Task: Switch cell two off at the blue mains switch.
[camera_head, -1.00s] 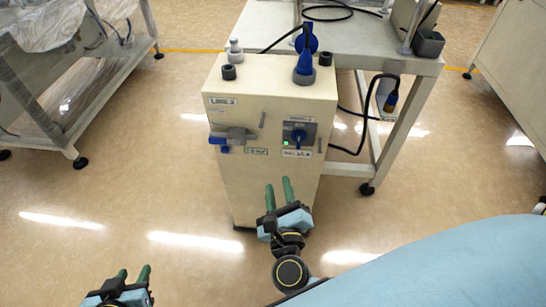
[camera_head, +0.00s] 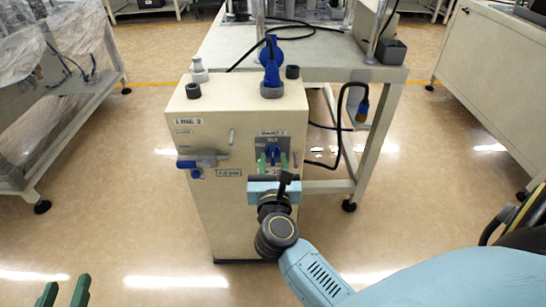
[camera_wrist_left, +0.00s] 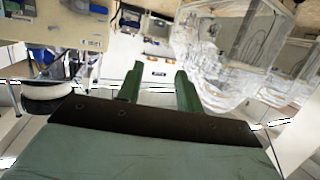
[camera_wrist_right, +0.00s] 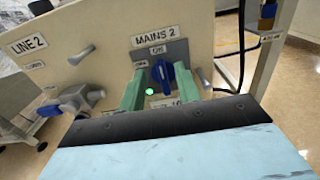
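The blue mains switch (camera_wrist_right: 162,74) sits on the cream cabinet (camera_head: 235,215), under a plate reading MAINS 2 (camera_wrist_right: 159,39). Its handle stands about upright, slightly tilted, below a small ON label (camera_wrist_right: 158,49). A green lamp (camera_wrist_right: 149,91) glows beside it at the lower left. My right gripper (camera_head: 273,162) is open in front of the switch, with one green finger on each side of the handle in the right wrist view (camera_wrist_right: 160,88). I cannot tell whether the fingers touch it. My left gripper (camera_wrist_left: 158,82) is open and empty, low at the left in the head view (camera_head: 65,292).
A blue-handled valve (camera_head: 200,161) is on the same panel, left of the switch, below a LINE 2 plate (camera_wrist_right: 28,44). A tall blue fitting (camera_head: 271,70) stands on the cabinet top. A table (camera_head: 300,65) and a hanging black cable (camera_head: 340,125) are behind. Floor in front is clear.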

